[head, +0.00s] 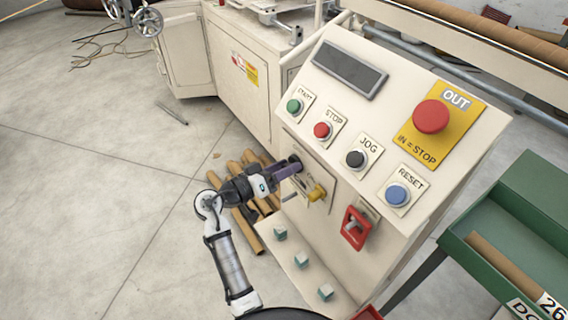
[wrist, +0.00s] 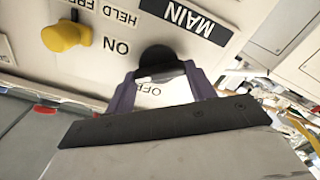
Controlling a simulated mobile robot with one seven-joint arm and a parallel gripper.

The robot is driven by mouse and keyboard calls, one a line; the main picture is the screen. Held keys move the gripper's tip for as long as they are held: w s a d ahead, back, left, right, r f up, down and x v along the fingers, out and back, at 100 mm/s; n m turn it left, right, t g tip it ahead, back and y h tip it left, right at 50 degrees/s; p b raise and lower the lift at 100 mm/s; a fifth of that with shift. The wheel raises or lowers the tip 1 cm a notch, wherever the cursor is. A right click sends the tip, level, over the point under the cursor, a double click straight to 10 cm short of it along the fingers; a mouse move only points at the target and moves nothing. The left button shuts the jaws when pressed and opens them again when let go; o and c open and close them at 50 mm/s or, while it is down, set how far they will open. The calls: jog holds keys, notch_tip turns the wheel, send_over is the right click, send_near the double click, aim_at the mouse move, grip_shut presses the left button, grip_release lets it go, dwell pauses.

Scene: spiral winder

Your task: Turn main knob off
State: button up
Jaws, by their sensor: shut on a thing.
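The main knob (wrist: 157,62) is black and round, beside the "MAIN" label (wrist: 183,18) in the wrist view. An "ON" mark (wrist: 116,47) shows to its left and an "OFF" mark (wrist: 152,90) below it, partly covered. My gripper (wrist: 163,84) has its purple fingers on either side of the knob and is shut on it. Which mark the knob points to cannot be told.
A yellow knob (head: 317,192) sits just right of my gripper, and a red switch (head: 355,227) further right. Push buttons, including a red stop button (head: 431,116), line the panel (head: 310,130) above. A green cart (head: 520,225) stands at the right. Cardboard tubes (head: 247,230) lie on the floor behind my gripper.

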jog(key=n+p, duration=0.4)
jog(key=n, duration=0.2)
jog(key=shift+a+r+p, duration=0.1)
jog(key=shift+p, duration=0.25)
jog(key=shift+f+n+p, duration=0.15)
jog(key=shift+n+p, duration=0.75)
jog(key=shift+n, duration=0.3)
jog(key=shift+f+n+p, duration=0.1)
jog(key=shift+n+p, duration=0.8)
jog(key=shift+n, duration=0.3)
jog(key=shift+f, duration=0.1)
jog(key=o, duration=1)
jog(key=b+v, duration=0.3)
jog(key=v, duration=1)
jog(key=shift+s+a+b, duration=0.2)
jog(key=shift+a+b, duration=0.1)
jog(key=shift+a, duration=0.05)
